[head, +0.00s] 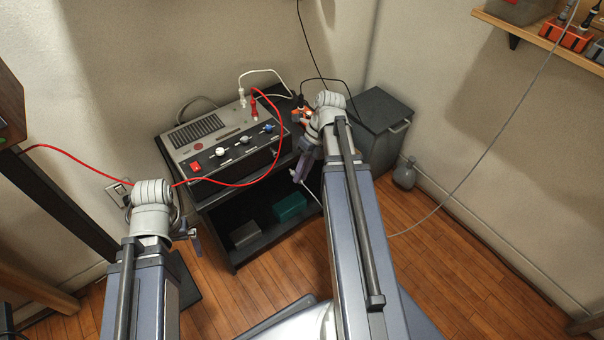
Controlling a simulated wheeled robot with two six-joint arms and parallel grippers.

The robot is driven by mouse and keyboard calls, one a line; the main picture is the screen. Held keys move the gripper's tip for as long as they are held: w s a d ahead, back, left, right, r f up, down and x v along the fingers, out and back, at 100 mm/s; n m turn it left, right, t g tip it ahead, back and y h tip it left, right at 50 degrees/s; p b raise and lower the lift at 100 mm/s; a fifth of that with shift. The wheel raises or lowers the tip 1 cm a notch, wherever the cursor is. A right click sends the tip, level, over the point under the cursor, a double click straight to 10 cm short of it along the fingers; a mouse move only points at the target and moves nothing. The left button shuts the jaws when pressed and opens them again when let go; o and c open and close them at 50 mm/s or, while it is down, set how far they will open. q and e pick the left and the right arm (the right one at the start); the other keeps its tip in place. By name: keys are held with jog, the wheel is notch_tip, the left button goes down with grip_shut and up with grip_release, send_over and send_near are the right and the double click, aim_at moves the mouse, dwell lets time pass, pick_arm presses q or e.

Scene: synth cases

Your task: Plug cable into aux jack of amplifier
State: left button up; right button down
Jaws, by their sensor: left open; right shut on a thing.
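The amplifier (205,138), a grey box with a black front panel, a red switch and several knobs, sits on top of a black stand. A white plug (242,98) and a red plug (254,110) stand at its top right. The aux jack cannot be made out. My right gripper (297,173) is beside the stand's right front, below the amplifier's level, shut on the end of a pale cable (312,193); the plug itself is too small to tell. My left gripper (190,238) is open and empty, in front of the stand's left side, apart from the amplifier.
The stand (233,253) has an open lower shelf with a teal box (289,207) and a grey box (245,235). A red cable (90,170) crosses from the left to the amplifier. A dark cabinet (383,110) stands right. The wooden floor (460,265) is clear at right.

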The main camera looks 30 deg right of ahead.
aim_at(291, 170)
jog(key=shift+w+a, duration=0.15)
jog(key=shift+w, duration=1.8)
jog(key=shift+w, duration=0.1)
jog(key=shift+w+a, duration=0.1)
jog(key=shift+w, duration=0.7)
jog(key=shift+w, duration=1.25)
jog(key=c, duration=0.8)
grip_release()
jog(key=shift+o, duration=0.2)
jog(key=shift+r, duration=0.15)
